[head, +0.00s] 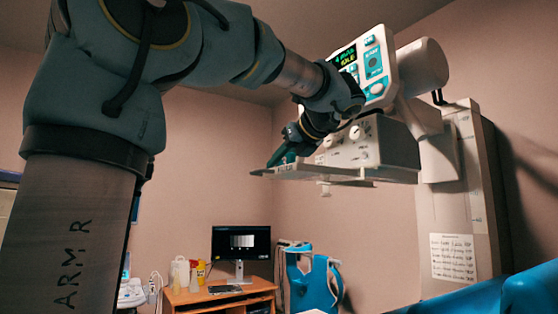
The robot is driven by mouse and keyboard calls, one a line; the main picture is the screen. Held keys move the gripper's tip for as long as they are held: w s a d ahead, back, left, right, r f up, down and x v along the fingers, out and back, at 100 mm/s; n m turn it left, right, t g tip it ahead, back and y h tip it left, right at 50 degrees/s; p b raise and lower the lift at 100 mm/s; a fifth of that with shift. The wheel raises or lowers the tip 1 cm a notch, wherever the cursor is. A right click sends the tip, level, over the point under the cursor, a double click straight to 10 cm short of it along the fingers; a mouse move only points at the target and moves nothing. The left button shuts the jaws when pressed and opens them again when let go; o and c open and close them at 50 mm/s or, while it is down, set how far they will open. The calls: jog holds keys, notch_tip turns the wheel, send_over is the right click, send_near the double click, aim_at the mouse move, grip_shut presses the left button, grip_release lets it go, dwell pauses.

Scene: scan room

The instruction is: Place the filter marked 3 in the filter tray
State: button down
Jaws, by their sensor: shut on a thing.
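My gripper (281,157) is at the left side of the x-ray head's box-shaped housing (385,143), below its display. It is shut on a thin flat grey plate, which appears to be the filter (262,173). No number can be read on it. The filter tray seems to be the flat ledge under the housing (385,175). I cannot tell whether the plate rests in its rails or only overlaps them in this view.
The control panel (367,66) with a lit display sits just above my wrist. A wall stand (455,200) is on the right. A wooden desk (222,295) with a monitor (241,243) and bottles stands below. A blue chair (312,280) stands beside it. Open air lies left of the plate.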

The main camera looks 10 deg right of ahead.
jog(key=c, duration=0.8)
grip_release()
jog(key=b+v, duration=0.3)
jog(key=v, duration=0.9)
jog(key=shift+s+d+f, duration=0.1)
jog(key=shift+s+d, duration=0.05)
